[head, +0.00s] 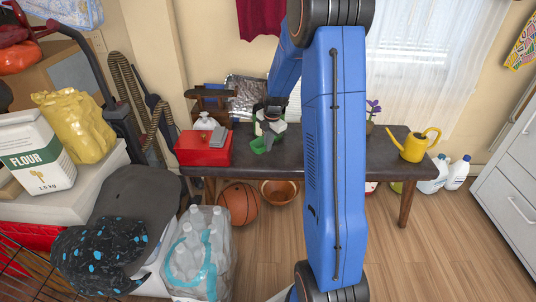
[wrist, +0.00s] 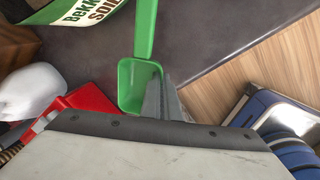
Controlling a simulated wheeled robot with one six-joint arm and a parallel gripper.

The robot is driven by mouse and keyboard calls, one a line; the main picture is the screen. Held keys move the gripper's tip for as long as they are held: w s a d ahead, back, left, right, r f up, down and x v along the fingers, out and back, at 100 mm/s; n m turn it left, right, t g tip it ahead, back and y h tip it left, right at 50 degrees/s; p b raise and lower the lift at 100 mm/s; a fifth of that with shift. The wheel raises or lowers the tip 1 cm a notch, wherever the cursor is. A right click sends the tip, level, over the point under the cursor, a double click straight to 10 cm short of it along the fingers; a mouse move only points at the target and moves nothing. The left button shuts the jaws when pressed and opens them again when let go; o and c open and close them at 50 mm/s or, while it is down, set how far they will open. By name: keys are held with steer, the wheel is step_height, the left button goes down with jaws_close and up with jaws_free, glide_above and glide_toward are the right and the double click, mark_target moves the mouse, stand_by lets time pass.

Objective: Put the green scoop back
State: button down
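The green scoop (wrist: 140,84) is in the wrist view, its bowl near the middle and its handle running up to the top edge. In the head view the scoop (head: 263,146) shows over the dark bench, close to the red box. My gripper (head: 269,132) is right at the scoop, pointing down. In the wrist view its grey fingers (wrist: 163,98) are at the right rim of the bowl, overlapping it. They look close together, but I cannot tell whether they grip the rim or only stand beside it.
A soil bag (wrist: 92,12) lies by the scoop's handle. A yellow watering can (head: 415,145) stands at the right end. My blue arm hides the bench's middle.

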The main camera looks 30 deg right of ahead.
steer(key=shift+f, duration=2.55)
steer(key=shift+f, duration=0.15)
steer(key=c, duration=2)
jaws_free()
steer(key=shift+c, duration=0.2)
